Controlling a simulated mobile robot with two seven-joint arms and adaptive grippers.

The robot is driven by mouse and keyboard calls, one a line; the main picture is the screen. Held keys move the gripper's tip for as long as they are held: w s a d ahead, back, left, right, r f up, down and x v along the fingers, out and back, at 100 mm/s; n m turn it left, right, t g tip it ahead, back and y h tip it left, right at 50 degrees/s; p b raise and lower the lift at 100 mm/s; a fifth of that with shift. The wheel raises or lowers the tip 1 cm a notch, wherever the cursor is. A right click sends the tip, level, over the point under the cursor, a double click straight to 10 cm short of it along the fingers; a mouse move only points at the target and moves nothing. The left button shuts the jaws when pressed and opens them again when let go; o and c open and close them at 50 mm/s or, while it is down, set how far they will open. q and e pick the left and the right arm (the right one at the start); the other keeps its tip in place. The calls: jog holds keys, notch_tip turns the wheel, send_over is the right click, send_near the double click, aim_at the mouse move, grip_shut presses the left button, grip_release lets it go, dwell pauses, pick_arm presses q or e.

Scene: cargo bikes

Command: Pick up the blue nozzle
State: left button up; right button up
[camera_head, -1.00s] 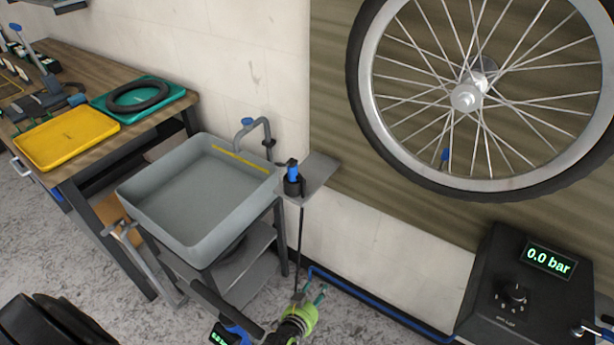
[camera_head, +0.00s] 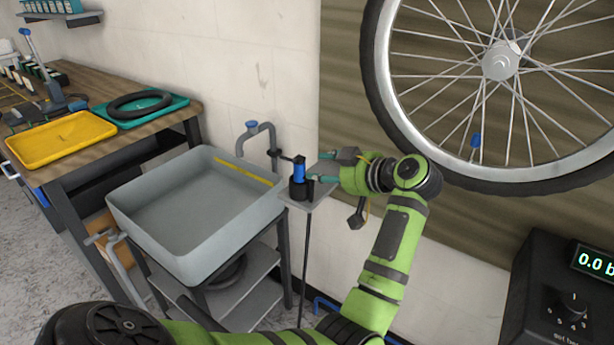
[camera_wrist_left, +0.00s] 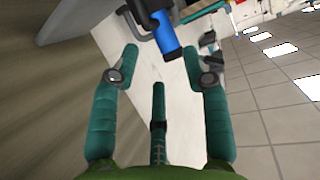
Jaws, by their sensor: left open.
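The blue nozzle (camera_head: 299,171) stands upright in a black holder (camera_head: 299,190) on a small grey shelf (camera_head: 316,192) to the right of the sink. My left gripper (camera_head: 317,168) is just right of the nozzle with its fingers directed toward it. In the left wrist view the teal fingers (camera_wrist_left: 160,56) are spread wide, and the blue nozzle (camera_wrist_left: 164,35) lies ahead between their tips. The gripper is open and empty. Whether any finger touches the nozzle I cannot tell. My right gripper is not in view.
A grey sink (camera_head: 133,207) with a tap (camera_head: 267,128) stands left of the shelf. A spoked wheel (camera_head: 374,70) hangs on the wall at the right, above a black pressure box (camera_head: 541,295). A workbench (camera_head: 70,165) holds a yellow tray (camera_head: 40,150) and a teal tray (camera_head: 182,101).

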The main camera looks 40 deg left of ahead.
aim_at(299, 171)
pick_arm(q)
jog(key=x, duration=0.5)
jog(key=shift+a+r, duration=0.15)
jog(key=shift+r, duration=0.25)
jog(key=shift+w+a+f, duration=0.1)
jog(key=shift+a+f, duration=0.15)
jog(key=shift+a, duration=0.25)
jog(key=c, duration=0.8)
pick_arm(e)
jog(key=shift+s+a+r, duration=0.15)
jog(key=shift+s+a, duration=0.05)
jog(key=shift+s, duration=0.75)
pick_arm(q)
jog(key=shift+r, duration=0.1)
